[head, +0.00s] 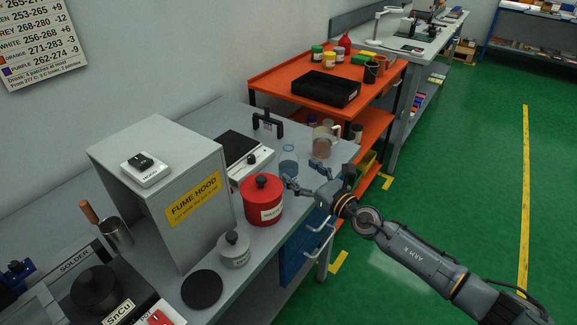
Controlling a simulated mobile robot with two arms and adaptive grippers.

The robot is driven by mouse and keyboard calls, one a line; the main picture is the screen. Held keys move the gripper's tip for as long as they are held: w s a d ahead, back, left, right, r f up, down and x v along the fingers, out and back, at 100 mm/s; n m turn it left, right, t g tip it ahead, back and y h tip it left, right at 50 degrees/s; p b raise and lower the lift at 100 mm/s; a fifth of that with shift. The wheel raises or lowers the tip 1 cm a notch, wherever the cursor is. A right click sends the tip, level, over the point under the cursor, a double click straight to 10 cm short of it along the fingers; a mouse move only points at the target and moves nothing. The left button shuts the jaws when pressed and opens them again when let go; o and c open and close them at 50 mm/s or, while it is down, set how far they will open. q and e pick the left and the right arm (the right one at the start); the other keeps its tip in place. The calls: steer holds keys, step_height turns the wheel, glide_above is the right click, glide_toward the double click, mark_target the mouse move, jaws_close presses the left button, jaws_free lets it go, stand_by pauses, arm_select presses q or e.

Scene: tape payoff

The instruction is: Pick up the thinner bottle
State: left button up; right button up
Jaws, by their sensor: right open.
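A slim, clear bluish vessel (288,161) stands upright on the grey bench, beside the red pot. It may be a bottle, but I cannot tell for sure. A wider clear jug (323,141) with pinkish contents and a handle stands behind it to the right. Small capped containers (355,133) show partly behind the jug. I cannot tell for sure which is the thinner bottle. My right gripper (303,176) is open and empty at the bench edge, its fingers pointing left near the bluish vessel's lower right side. My left gripper is not in view.
A red lidded pot (262,200) stands close to the left of the gripper. A grey fume hood (165,190) and a hotplate (243,158) are further left. An orange cart (275,82) with a black tray (325,88) stands behind. The green floor at right is clear.

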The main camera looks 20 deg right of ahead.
mark_target(295, 165)
steer(key=x, duration=0.5)
steer(key=shift+a+f+b, duration=0.3)
steer(key=shift+f+b, duration=0.05)
steer(key=shift+b, duration=0.05)
steer(key=shift+s+r, duration=0.1)
steer(key=shift+s, duration=0.05)
steer(key=shift+c, duration=0.7)
steer(key=c, duration=1.2)
steer(key=shift+r, duration=0.2)
steer(key=shift+r+p, duration=0.8)
steer(key=shift+p, duration=0.2)
steer(key=s+a+r+p, duration=0.5)
steer(key=s+r+p, duration=0.6)
steer(key=p, duration=0.4)
steer(key=shift+s, duration=0.9)
